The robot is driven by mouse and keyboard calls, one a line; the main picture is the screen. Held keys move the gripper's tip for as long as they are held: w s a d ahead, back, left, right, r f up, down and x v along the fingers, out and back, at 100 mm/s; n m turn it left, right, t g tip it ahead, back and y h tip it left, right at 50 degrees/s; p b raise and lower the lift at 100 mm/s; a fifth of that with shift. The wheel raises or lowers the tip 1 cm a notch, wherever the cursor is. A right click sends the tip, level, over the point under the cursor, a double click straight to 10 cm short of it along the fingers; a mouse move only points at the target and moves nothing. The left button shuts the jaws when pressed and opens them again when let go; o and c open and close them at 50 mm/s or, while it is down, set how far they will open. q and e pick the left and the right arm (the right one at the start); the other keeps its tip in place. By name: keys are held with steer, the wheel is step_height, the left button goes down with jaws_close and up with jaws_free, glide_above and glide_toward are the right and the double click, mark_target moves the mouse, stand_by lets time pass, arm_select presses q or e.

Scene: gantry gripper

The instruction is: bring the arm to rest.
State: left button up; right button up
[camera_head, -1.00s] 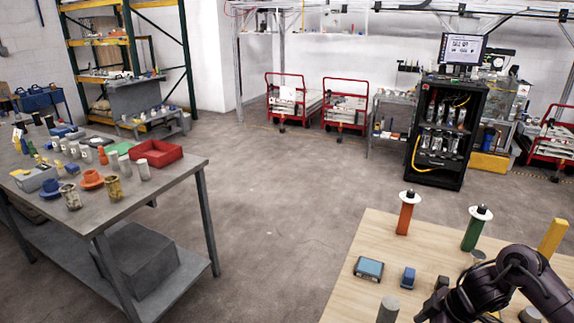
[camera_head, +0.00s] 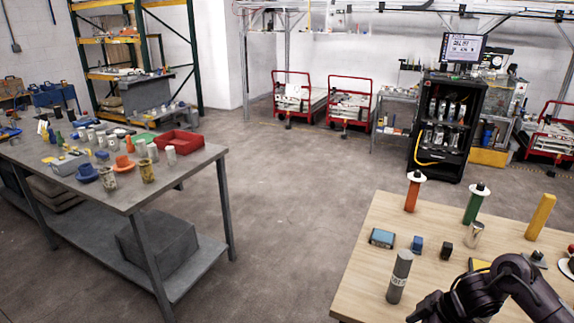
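My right arm (camera_head: 515,285) comes in at the bottom right, over the near part of the wooden table (camera_head: 350,285). Its dark gripper end (camera_head: 432,306) is at the lower picture edge, close to a grey cylinder (camera_head: 399,278) that stands upright on the table. The fingertips are dark and partly cut off, so I cannot tell whether they are open or shut, or whether they hold anything. My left gripper is not in view.
On the wooden table stand an orange post (camera_head: 412,192), a green post (camera_head: 476,205), a yellow block (camera_head: 541,217), a silver cylinder (camera_head: 474,234) and small blue and black blocks. A grey table (camera_head: 130,195) with a red tray (camera_head: 178,142) stands left. Open floor (camera_head: 290,220) lies between.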

steer(key=a+f+m+t+y+b, duration=0.1)
steer(key=a+f+m+t+b, duration=0.2)
steer(key=f, duration=1.3)
steer(key=s+a+f+m+h, duration=0.1)
steer(key=s+f+m, duration=0.15)
steer(key=f, duration=0.55)
steer(key=s+f+m, duration=0.1)
steer(key=s+f, duration=0.3)
steer(key=f, duration=0.4)
arm_select(q)
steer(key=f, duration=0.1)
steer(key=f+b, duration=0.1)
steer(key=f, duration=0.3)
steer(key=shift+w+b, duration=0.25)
steer(key=shift+b, duration=0.15)
arm_select(e)
steer(key=s+f+m+g+h, duration=0.1)
steer(key=s+f, duration=0.5)
steer(key=s, duration=0.5)
steer(key=s+a+f+m+g+h, duration=0.1)
steer(key=s+f+g+h, duration=0.1)
steer(key=s+f, duration=0.4)
steer(key=s+f+m+g+h, duration=0.1)
steer(key=s+f, duration=0.5)
steer(key=s, duration=1)
steer(key=shift+a+f+h, duration=0.3)
steer(key=shift+a+f, duration=0.05)
steer(key=shift+f, duration=0.05)
steer(key=shift+m, duration=0.25)
